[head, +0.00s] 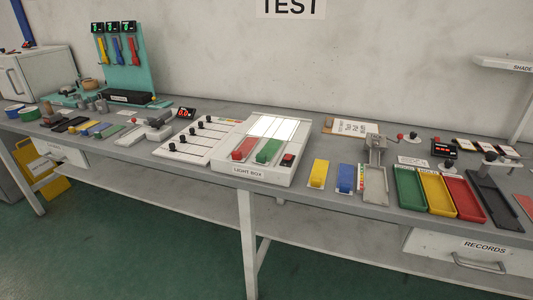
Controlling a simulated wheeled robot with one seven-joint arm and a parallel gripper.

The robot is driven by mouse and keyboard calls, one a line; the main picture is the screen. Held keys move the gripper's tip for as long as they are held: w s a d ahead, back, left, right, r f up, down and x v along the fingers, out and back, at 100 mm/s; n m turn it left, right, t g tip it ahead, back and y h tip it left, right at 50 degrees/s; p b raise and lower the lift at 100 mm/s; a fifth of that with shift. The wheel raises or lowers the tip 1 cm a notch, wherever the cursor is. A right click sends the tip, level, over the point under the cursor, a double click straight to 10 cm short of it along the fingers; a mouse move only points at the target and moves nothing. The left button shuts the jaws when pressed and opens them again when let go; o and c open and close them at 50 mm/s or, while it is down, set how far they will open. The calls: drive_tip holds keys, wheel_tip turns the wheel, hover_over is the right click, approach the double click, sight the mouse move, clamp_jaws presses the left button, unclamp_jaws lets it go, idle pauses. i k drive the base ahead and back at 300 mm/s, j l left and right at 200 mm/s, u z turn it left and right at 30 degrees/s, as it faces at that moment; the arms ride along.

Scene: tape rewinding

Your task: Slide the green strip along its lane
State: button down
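A green strip (267,152) lies on the front part of the white light box (232,169), in the middle of the bench. A red strip (242,150) lies to its left, and a small black block with a red top (288,160) to its right. Behind the green strip is the lit white panel (273,127), crossed by thin lines that look like lane dividers. Another flat greenish piece (110,133) lies among the strips at the left of the bench. My gripper is not in view.
Yellow (318,173) and blue (346,178) pieces lie right of the light box. Green (410,188), yellow (437,194) and red (463,199) trays stand farther right. A white board with black knobs (185,147) is at its left. A shelf (505,64) juts from the upper right.

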sight(265, 155)
drive_tip(key=i+j+u, duration=1.05)
drive_tip(key=k+l, duration=0.1)
